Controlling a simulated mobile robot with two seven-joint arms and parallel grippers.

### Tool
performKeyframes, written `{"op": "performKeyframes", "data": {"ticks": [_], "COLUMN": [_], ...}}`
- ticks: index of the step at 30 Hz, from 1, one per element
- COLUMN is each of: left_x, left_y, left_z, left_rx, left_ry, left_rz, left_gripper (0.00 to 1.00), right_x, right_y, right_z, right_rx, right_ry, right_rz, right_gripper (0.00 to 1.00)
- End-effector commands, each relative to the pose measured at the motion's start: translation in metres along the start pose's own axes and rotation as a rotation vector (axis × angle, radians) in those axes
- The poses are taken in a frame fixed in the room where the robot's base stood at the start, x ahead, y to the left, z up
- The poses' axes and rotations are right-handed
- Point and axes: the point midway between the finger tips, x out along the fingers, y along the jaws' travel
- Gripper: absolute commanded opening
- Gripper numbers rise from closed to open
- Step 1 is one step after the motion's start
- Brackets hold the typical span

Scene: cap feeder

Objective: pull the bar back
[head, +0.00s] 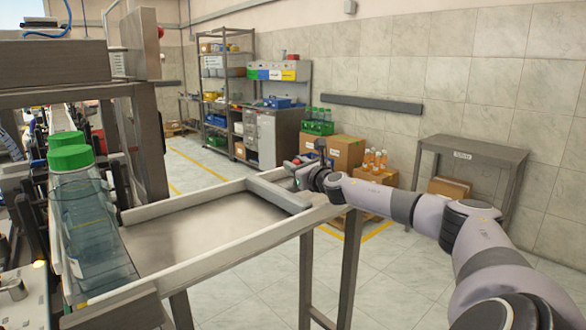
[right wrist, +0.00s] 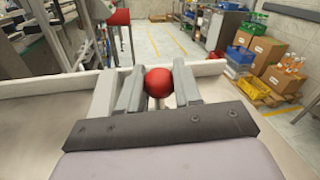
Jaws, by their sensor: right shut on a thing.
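A grey bar (head: 279,193) lies across the right end of a shallow metal tray table (head: 190,225). A red ball knob (right wrist: 159,82) sits between the fingers of my right gripper (right wrist: 159,90) in the right wrist view. My right gripper (head: 299,167) is shut on this knob at the far end of the bar, above the tray's far right corner. In the head view the gripper mostly hides the knob. My left gripper is not in view.
Clear bottles with green caps (head: 71,158) stand along the tray's left side, beside a machine frame (head: 130,130). The tray floor left of the bar is bare. A side table (head: 470,150) and cardboard boxes (head: 345,153) stand by the wall.

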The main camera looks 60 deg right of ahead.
Motion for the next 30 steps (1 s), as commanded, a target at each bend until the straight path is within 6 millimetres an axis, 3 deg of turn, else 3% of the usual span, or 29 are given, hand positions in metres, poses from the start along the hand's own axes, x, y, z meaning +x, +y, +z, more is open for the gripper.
{"op": "performKeyframes", "data": {"ticks": [13, 14, 16, 30], "left_x": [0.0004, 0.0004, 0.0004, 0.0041], "left_y": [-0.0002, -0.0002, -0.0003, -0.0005], "left_z": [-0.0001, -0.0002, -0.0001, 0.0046], "left_rx": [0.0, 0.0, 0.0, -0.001], "left_ry": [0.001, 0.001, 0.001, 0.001], "left_rz": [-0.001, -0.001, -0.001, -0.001], "left_gripper": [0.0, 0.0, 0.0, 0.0], "right_x": [0.0004, 0.0004, 0.0004, -0.0065], "right_y": [-0.0068, -0.007, -0.0072, -0.0051], "right_z": [0.0009, 0.001, 0.001, -0.0023], "right_rx": [-0.002, -0.002, -0.003, -0.004], "right_ry": [-0.002, -0.002, -0.002, 0.0], "right_rz": [-0.013, -0.013, -0.013, -0.007], "right_gripper": [0.0, 0.37, 0.57, 0.57]}}
